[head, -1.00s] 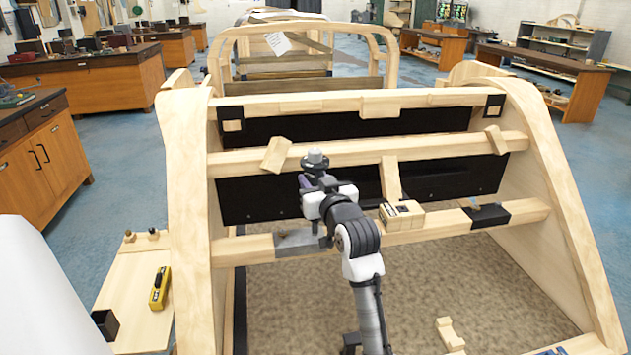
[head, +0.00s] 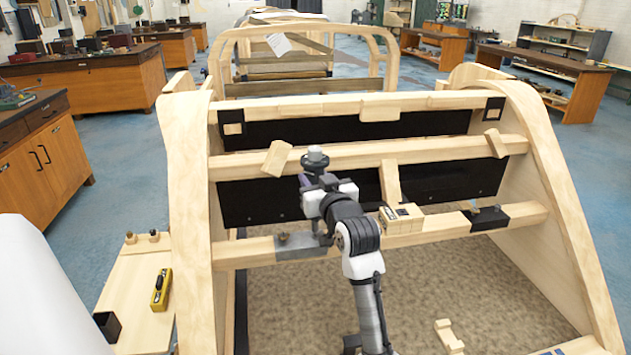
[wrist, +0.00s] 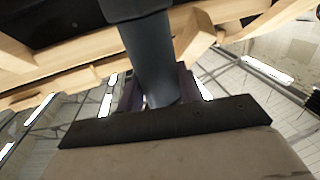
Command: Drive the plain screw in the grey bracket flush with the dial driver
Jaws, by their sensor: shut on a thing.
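The grey bracket (head: 298,250) sits on the left part of the lower wooden rail. A small brownish screw head (head: 284,238) shows on its left end; whether it is plain is too small to tell. My gripper (head: 315,185) is shut on the dial driver (head: 315,158), whose round dark dial and grey cap stand above the fingers. In the wrist view the driver's dark blue-grey body (wrist: 152,60) rises between purple fingers. The driver is roughly upright above the bracket's right part. Its tip is mostly hidden behind my wrist, so contact cannot be told.
A black bracket (head: 490,217) with a small fastener lies on the rail's right part. A wooden block with dark inserts (head: 402,219) sits mid-rail. The upper rail (head: 340,156) crosses behind the driver. A side board (head: 140,275) at left carries a yellow tool (head: 161,290).

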